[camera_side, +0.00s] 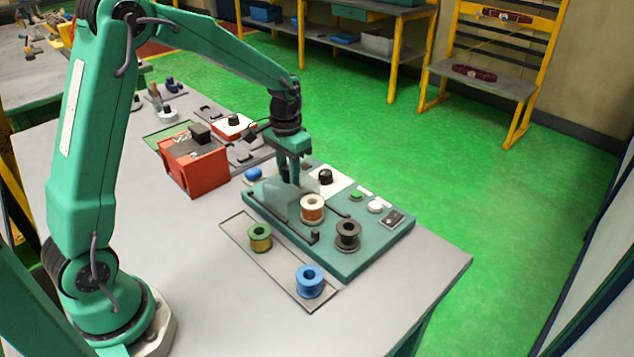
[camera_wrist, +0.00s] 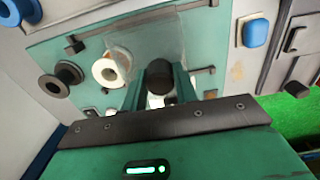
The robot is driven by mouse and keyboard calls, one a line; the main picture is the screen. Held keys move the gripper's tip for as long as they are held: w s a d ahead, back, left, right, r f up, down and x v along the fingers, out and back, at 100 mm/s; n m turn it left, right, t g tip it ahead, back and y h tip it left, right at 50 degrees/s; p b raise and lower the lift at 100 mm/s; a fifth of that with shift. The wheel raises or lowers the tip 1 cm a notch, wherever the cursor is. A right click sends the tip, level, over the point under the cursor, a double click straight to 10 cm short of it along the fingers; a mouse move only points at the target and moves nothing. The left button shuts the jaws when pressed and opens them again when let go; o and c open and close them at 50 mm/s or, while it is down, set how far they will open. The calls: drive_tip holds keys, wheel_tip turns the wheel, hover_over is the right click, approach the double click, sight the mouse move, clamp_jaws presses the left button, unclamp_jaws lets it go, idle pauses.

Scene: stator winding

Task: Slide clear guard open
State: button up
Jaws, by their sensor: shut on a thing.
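The clear guard (camera_side: 287,202) is a see-through panel on the teal fixture plate (camera_side: 372,255), between two dark rails. In the wrist view the guard (camera_wrist: 150,38) shows as a pale sheet, with its left edge by the white-and-copper spool (camera_wrist: 108,70). My gripper (camera_side: 290,178) is low over the guard's far left end. In the wrist view its fingers (camera_wrist: 158,92) are shut on a dark round knob (camera_wrist: 158,78) at the guard's edge. How the knob joins the guard is hidden.
The white-and-copper spool (camera_side: 312,207) and a dark spool (camera_side: 347,234) stand on the plate. A green spool (camera_side: 260,237) and a blue spool (camera_side: 309,281) stand on a front tray. A red box (camera_side: 193,168) is left of the plate. A black knob (camera_side: 325,177) sits behind.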

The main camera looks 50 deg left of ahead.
drive_tip(key=shift+a, duration=1.95)
drive_tip(key=o, duration=0.7)
drive_tip(key=shift+d, duration=0.1)
drive_tip(key=shift+r, duration=0.1)
wheel_tip(320, 180, up, 6)
drive_tip(key=shift+f, duration=0.1)
